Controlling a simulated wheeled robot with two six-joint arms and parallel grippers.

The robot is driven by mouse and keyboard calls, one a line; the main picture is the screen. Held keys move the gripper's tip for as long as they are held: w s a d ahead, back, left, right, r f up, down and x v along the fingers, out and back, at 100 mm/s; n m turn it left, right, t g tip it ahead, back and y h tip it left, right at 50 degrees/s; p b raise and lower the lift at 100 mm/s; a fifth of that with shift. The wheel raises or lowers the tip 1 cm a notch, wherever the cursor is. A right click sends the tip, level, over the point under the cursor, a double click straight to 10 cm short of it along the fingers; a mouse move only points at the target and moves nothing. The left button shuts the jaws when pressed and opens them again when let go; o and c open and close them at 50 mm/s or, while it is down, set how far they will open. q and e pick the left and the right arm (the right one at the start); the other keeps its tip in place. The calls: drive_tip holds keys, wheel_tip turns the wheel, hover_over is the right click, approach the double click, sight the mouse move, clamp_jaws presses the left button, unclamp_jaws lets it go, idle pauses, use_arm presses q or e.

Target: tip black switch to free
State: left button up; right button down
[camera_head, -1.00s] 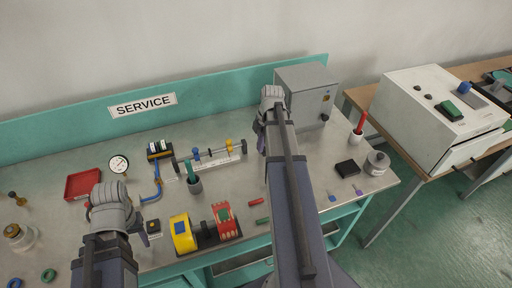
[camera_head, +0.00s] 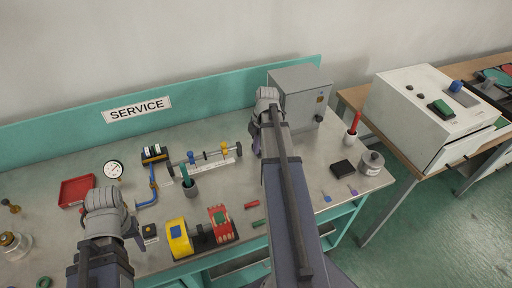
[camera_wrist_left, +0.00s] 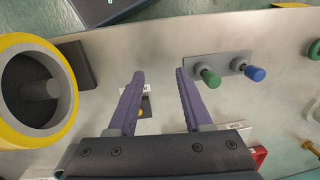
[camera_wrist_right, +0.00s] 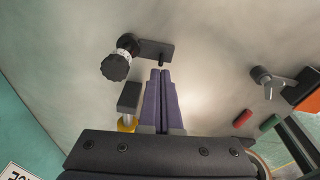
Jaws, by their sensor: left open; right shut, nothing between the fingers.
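A small dark box (camera_head: 150,233) with a yellow patch sits on the bench to the right of my left gripper (camera_head: 132,230); I cannot tell whether it is the black switch. In the left wrist view the box (camera_wrist_left: 146,108) shows between the open fingers of my left gripper (camera_wrist_left: 160,75), partly hidden, with a white label beside it. Nothing is between those fingers. My right gripper (camera_wrist_right: 161,72) is shut and empty over the bench, close to a black knob (camera_wrist_right: 115,66) on a bracket.
Green (camera_wrist_left: 210,76) and blue (camera_wrist_left: 255,73) knobs share a grey plate. A red tray (camera_head: 76,190) lies at left. A grey cabinet (camera_head: 300,92) stands at the back.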

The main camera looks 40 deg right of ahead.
use_arm(q)
drive_tip(key=shift+r, duration=0.1)
use_arm(e)
drive_tip(key=shift+s+d+r, duration=0.1)
drive_tip(key=shift+s+d, duration=0.05)
drive_tip(key=shift+d, duration=0.55)
drive_tip(key=shift+a, duration=0.2)
idle(0.3)
use_arm(q)
drive_tip(key=shift+f, duration=0.3)
use_arm(e)
drive_tip(key=shift+a+f, duration=0.3)
drive_tip(key=shift+a, duration=0.25)
drive_tip(key=shift+w, duration=0.2)
use_arm(q)
drive_tip(key=shift+r, duration=0.1)
use_arm(e)
drive_tip(key=shift+r, duration=0.1)
